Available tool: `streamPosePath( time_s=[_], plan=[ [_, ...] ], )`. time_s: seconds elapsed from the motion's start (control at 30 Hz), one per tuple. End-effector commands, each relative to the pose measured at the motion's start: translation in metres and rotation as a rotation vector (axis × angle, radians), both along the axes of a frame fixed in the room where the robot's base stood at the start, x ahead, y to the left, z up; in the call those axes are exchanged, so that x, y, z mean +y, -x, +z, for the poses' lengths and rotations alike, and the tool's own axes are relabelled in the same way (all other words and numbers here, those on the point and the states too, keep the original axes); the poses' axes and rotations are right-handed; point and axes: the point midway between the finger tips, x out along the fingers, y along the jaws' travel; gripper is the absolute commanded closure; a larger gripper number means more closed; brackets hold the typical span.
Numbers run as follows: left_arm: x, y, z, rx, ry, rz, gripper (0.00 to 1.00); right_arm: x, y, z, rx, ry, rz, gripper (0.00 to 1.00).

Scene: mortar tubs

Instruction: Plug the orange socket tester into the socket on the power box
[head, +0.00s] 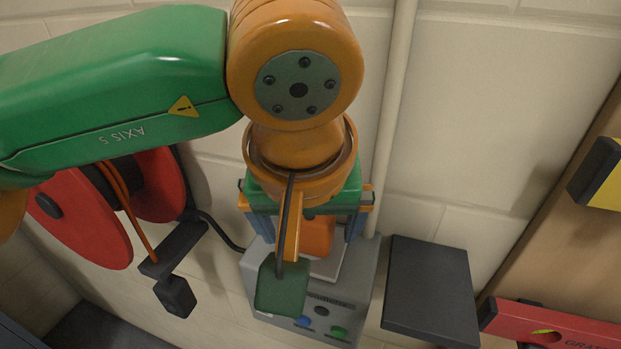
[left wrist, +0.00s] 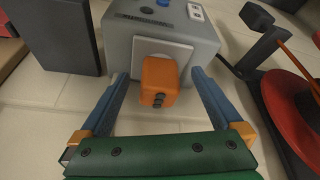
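The orange socket tester (left wrist: 160,82) stands at the white socket plate (left wrist: 146,50) on the grey power box (left wrist: 198,40). It looks seated against the plate, but its pins are hidden and I cannot tell how deep they sit. In the head view the tester (head: 318,236) is partly hidden behind my left wrist, in front of the power box (head: 364,290). My left gripper (head: 310,228) is open. Its two blue fingers stand on either side of the tester, with a clear gap on each side in the left wrist view. My right gripper is not in view.
A red cable reel (head: 85,222) with an orange cable hangs left of the box. A dark panel (head: 430,290) is close on the right. Further right are a red bar (head: 555,325) and a yellow-black object (head: 603,175). A pipe (head: 396,100) runs up the wall.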

Motion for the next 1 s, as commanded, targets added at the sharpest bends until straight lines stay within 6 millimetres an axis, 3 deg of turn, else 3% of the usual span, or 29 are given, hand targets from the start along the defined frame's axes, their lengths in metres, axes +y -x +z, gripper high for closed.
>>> streamPosePath(
  time_s=[0.23, 0.6, 1.0],
  plan=[
    [0.000, 0.002, 0.004, -0.001, 0.000, 0.000, 0.00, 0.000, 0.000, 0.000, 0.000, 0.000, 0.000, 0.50],
    [0.001, 0.024, 0.060, 0.000, 0.001, 0.000, 0.00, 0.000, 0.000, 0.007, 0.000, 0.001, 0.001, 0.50],
    [0.002, 0.027, 0.066, 0.000, 0.000, 0.000, 0.00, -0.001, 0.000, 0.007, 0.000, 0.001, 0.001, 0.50]
  ],
)
